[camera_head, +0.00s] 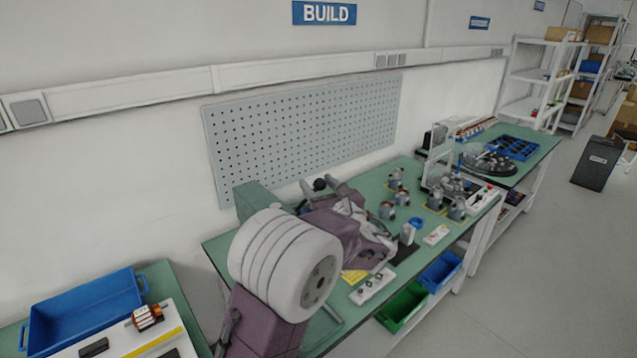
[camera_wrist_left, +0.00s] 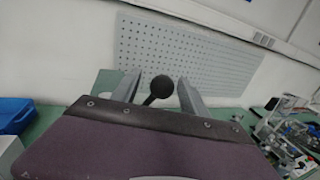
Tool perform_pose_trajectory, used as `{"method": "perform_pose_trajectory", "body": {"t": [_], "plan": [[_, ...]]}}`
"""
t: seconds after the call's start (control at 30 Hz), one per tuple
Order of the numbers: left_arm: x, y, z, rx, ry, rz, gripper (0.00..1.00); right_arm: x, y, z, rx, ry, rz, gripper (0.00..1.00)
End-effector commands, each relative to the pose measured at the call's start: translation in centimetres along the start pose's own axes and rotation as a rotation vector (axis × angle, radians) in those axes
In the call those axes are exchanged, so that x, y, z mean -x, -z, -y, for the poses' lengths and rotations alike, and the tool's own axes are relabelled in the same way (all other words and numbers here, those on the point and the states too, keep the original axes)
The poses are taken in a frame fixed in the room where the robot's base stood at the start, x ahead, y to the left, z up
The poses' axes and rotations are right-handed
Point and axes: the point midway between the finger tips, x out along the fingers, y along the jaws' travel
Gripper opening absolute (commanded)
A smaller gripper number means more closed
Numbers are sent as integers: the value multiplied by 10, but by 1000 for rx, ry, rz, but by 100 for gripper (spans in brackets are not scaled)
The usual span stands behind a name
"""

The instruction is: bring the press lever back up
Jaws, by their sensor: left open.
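The press lever's black ball knob (camera_head: 319,184) shows just beyond my left arm in the head view. In the left wrist view the knob (camera_wrist_left: 162,86) sits between the two grey fingers of my left gripper (camera_wrist_left: 160,78), with a gap on each side. A thin dark lever rod runs down from it. My left gripper (camera_head: 321,193) is open around the knob in the head view. The green press body (camera_head: 257,199) is at the back left of the bench, partly hidden by my arm. My right gripper is out of view.
A grey pegboard (camera_head: 310,125) is on the wall behind. Several motor parts and a fixture (camera_head: 455,185) stand to the right on the green bench (camera_head: 225,245). A button box (camera_head: 371,286) lies near the front edge. A blue tray (camera_head: 85,308) is at lower left.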

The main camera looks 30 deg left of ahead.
Motion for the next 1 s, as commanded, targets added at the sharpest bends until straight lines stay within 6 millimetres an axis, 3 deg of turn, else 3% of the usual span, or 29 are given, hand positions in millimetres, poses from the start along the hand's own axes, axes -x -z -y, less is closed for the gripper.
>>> {"method": "perform_pose_trajectory", "body": {"t": [0.13, 0.17, 0.33, 1.0], "plan": [[0, 0, 0, 0, 0, 0, 52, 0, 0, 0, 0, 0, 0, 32], [0, 0, 0, 0, 0, 0, 46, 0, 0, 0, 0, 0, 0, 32], [0, 0, 0, 0, 1, 0, 0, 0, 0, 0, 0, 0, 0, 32], [0, 0, 0, 0, 0, 0, 0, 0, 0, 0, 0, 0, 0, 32]]}}
